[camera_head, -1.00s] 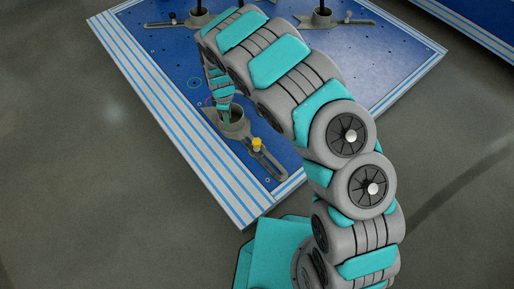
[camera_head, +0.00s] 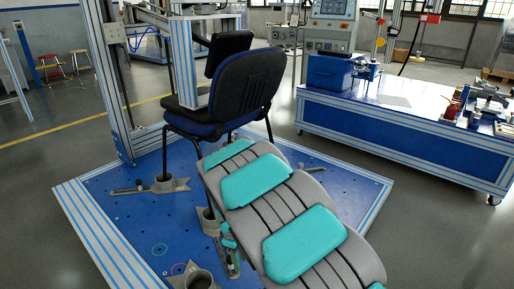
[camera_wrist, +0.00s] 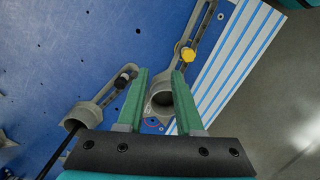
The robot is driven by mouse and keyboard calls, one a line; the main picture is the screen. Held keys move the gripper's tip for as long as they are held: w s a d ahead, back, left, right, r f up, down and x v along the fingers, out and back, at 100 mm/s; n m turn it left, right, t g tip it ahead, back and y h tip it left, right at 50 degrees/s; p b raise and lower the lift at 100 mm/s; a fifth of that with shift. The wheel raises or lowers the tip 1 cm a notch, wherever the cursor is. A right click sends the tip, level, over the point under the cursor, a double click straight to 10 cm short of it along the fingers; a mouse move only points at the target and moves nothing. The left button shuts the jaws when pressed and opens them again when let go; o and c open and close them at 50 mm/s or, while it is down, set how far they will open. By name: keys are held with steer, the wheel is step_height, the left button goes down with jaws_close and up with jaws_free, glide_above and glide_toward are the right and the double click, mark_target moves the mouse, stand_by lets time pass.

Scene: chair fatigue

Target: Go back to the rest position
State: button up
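My gripper (camera_wrist: 160,74) shows in the wrist view with two green fingers held apart and nothing between them. Beyond the fingers is a grey cup-shaped clamp (camera_wrist: 160,101) with a slotted arm and a yellow knob (camera_wrist: 187,54). I cannot tell the exact gap between fingertips and cup. A second grey clamp (camera_wrist: 88,113) with a black knob lies to the left, with a dark chair leg (camera_wrist: 58,153) at its cup. In the head view my grey and teal arm reaches over the blue platform, and the gripper is mostly hidden behind it.
A black and blue office chair (camera_head: 238,88) stands on the blue platform (camera_head: 130,218), its legs at grey clamps (camera_head: 170,184). A metal test frame (camera_head: 108,75) rises behind it. A blue workbench (camera_head: 405,127) is at the right. Grey floor (camera_head: 30,150) is open at the left.

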steer(key=s+d+r+m+p, duration=0.1)
steer(key=s+d+r+m, duration=0.5)
steer(key=s+d+r, duration=0.65)
steer(key=s+d+r+m+g+p, duration=0.1)
steer(key=s+d+r+m, duration=0.2)
steer(key=s, duration=0.7)
steer(key=s+d+r+m+y+p, duration=0.1)
steer(key=s+d+r+m, duration=0.3)
steer(key=s, duration=0.6)
steer(key=shift+d+r+g, duration=0.4)
steer(key=shift+r, duration=0.4)
